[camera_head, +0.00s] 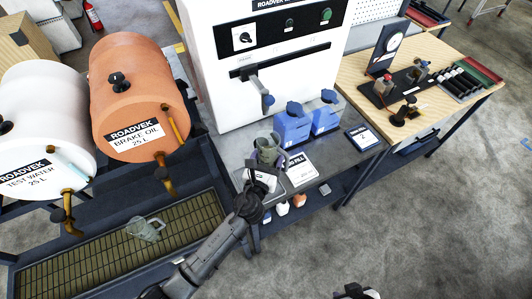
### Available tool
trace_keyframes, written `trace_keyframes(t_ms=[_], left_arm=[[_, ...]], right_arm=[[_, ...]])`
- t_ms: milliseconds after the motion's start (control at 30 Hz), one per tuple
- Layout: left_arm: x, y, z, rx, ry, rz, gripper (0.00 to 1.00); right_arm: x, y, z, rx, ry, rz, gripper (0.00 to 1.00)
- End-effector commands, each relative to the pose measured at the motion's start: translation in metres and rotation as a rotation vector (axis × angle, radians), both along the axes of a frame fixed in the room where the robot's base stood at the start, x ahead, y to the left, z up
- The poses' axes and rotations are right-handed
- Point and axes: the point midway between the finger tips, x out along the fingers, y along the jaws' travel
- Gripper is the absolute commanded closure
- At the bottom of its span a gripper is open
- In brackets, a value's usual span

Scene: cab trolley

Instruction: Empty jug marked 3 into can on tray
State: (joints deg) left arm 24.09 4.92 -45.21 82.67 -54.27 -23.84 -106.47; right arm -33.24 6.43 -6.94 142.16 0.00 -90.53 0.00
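A grey-green jug (268,146) is at the left end of the grey bench, in front of the white machine. My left gripper (267,165) is at the jug's near side and appears shut on it; the gripper hides its lower part. I cannot read a number on it or tell whether it is lifted. A second, clear jug (146,230) sits on the slatted drip tray (95,262). Two blue cans, a left can (292,126) and a right can (326,116), stand just right of the held jug. My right gripper (356,292) only partly shows at the bottom edge.
A white test water drum (45,120) and an orange brake oil drum (135,90) with taps overhang the drip tray. A white FILL card (300,169) and a dark-framed card (362,138) lie near the cans. A wooden table (432,105) stands right. The floor at right is clear.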

Motion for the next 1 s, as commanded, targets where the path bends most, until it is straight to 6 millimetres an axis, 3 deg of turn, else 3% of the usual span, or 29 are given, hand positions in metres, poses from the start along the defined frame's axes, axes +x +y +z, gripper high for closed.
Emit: trace_keyframes(t_ms=[1000], left_arm=[[-0.013,-0.015,0.006,-0.189,0.178,-0.003,0.55]], right_arm=[[0.000,-0.003,0.033,-0.009,0.001,0.004,0.57]])
